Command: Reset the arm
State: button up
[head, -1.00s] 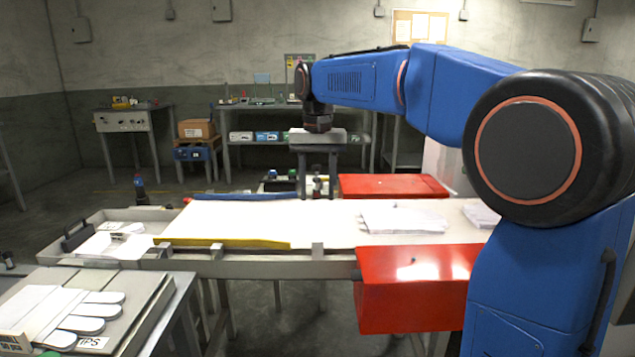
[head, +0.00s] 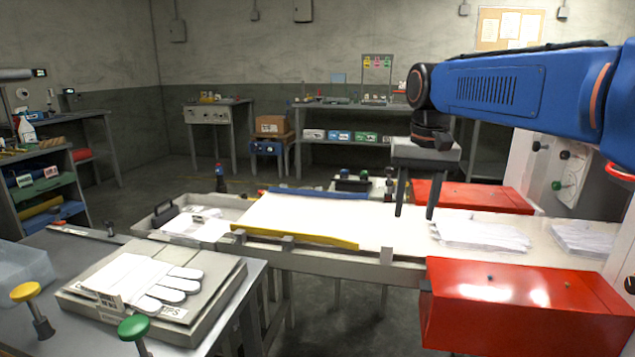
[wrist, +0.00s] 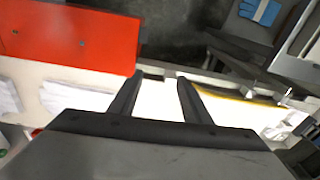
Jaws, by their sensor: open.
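My gripper (head: 415,212) hangs pointing down from my blue arm, above the right part of the white work surface (head: 300,217) in the head view. Its two dark fingers are apart with nothing between them. In the wrist view my gripper (wrist: 157,78) also shows open and empty over the white surface (wrist: 160,100). A white glove (head: 150,280) lies flat on a grey block (head: 215,300) at the lower left of the head view.
Red boxes stand at the near side (head: 530,300) and far side (head: 470,196) of the white surface. White stacks (head: 480,235) lie right of my gripper. A yellow bar (head: 300,238) and a blue bar (head: 318,193) edge the surface. A yellow knob (head: 25,292) and green knob (head: 133,328) stand lower left.

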jog(key=s+d+f+n+t, duration=0.1)
jog(key=s+d+f+t, duration=0.1)
jog(key=s+f, duration=0.7)
jog(key=s+d+f+n+t, duration=0.1)
jog(key=s+d+f, duration=0.2)
jog(key=s+f, duration=0.7)
jog(key=s, duration=0.5)
jog(key=shift+s+d+t, duration=0.35)
jog(key=shift+t, duration=0.05)
dwell(1.4)
